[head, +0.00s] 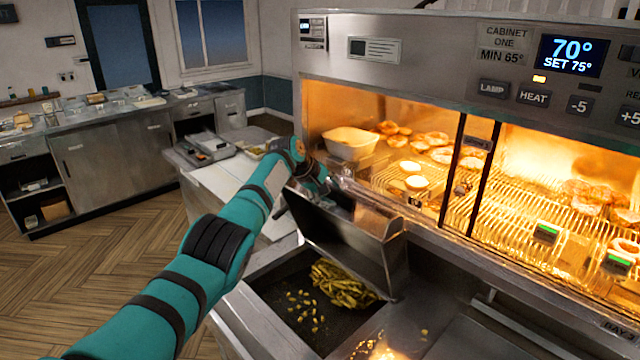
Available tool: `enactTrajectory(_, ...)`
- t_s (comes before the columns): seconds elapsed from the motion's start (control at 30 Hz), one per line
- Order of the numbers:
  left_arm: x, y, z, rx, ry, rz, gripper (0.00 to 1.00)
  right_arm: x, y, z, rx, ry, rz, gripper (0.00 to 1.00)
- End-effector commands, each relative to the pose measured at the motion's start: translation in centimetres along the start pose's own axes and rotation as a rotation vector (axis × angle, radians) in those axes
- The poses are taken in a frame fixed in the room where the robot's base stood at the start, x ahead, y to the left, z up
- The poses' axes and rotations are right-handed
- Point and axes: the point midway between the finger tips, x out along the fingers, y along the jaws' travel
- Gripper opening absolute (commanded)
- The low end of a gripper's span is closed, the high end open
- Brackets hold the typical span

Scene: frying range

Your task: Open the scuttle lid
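The chip scuttle (270,297) is a dark recess in the steel counter, with a heap of chips (342,285) and loose pieces inside. A steel panel that looks like its lid (345,248) stands raised and tilted at the back of the recess, so the inside shows. My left arm reaches across from the lower left. My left gripper (345,188) is at the panel's upper edge, in front of the heated cabinet. Its fingers are small and partly hidden, so I cannot tell whether they grip the panel. My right gripper is out of view.
The heated cabinet (400,60) with lit food shelves stands close behind and right of the raised panel. A white tub (350,143) sits inside it. A steel counter (130,160) stands at the back left. Wooden floor (80,270) is clear at left.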

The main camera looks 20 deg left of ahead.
Motion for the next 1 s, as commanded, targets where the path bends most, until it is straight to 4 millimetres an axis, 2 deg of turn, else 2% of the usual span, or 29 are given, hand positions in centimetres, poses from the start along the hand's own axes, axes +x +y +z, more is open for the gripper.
enactTrajectory(0.23, -2.6, 0.0, -0.1, 0.002, 0.006, 0.004, 0.42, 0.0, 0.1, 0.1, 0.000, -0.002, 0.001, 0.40)
enactTrajectory(0.5, -8.0, 0.0, -0.1, 0.002, 0.006, 0.005, 0.42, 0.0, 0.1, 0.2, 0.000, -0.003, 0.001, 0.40)
enactTrajectory(0.7, -10.9, -0.1, 0.1, 0.001, 0.003, 0.002, 0.42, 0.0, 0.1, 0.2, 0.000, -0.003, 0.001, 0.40)
enactTrajectory(1.0, -11.9, -0.1, 0.1, 0.001, 0.002, 0.000, 0.42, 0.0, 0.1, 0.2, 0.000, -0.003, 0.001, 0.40)
